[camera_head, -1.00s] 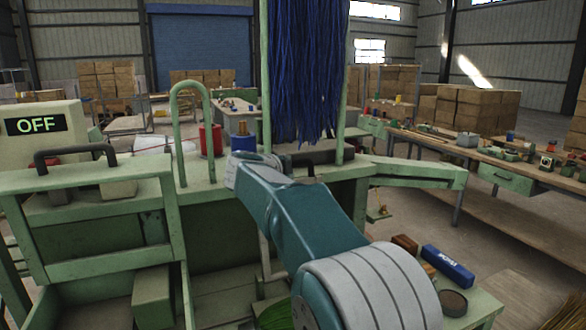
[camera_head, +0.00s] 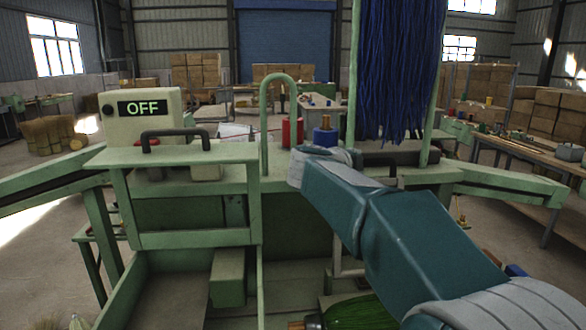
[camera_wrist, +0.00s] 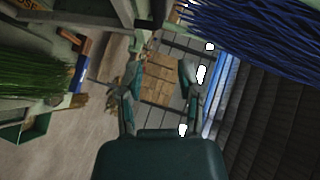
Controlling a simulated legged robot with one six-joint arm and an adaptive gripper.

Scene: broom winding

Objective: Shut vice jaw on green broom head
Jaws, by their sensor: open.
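The green broom head (camera_head: 362,312) shows at the bottom edge of the head view, partly cut off and partly behind my arm. Green bristles also show at the left of the wrist view (camera_wrist: 40,78), beside green metal parts. A vice jaw cannot be told for certain; a small dark part (camera_head: 313,321) sits at the left end of the broom head. My gripper (camera_wrist: 160,78) is open and empty in the wrist view, its two fingers spread apart, well to the right of the green bristles. In the head view its fingers are hidden.
A green machine frame (camera_head: 185,238) with a control box reading OFF (camera_head: 145,108) fills the front. Blue strands (camera_head: 400,70) hang at the right and cross the top of the wrist view. Red (camera_head: 292,132) and blue (camera_head: 326,136) spools stand on the bench.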

